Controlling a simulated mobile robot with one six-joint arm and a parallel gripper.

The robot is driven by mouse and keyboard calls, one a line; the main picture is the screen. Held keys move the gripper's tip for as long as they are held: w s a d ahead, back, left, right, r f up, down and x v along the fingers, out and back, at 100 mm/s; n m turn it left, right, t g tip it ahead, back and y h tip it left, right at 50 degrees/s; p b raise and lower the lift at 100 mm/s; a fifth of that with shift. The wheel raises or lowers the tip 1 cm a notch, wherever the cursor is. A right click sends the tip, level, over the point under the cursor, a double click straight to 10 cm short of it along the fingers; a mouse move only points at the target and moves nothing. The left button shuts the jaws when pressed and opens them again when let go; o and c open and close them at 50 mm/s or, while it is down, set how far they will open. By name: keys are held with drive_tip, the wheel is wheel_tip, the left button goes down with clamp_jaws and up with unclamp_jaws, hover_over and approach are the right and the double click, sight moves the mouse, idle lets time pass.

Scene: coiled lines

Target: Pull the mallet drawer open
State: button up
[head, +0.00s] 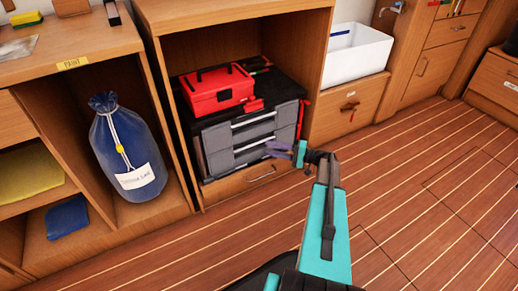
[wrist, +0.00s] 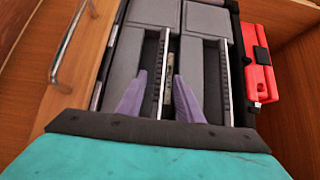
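A dark tool chest with stacked grey drawers (head: 222,137) stands in a wooden cabinet bay. Its drawer fronts carry pale bar handles and look closed. I cannot read which one is the mallet drawer. My gripper (head: 270,149) is at the right part of the lower grey drawers. In the wrist view my gripper (wrist: 158,82) has its two purple fingers apart, facing the grey drawer fronts (wrist: 148,57). A pale handle bar (wrist: 163,62) shows between the fingers. I cannot tell whether they touch it. A small label (wrist: 180,101) also shows between them.
A red toolbox (head: 215,89) sits on the chest. Below is a wooden drawer with a metal handle (head: 261,174), also in the wrist view (wrist: 72,42). A blue bag (head: 126,150) stands in the left bay. A white bin (head: 357,53) is at right. The plank floor (head: 420,190) is clear.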

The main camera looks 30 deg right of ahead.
sight(256, 146)
drive_tip(key=shift+b+x, duration=0.85)
drive_tip(key=shift+x, duration=2.2)
clamp_jaws()
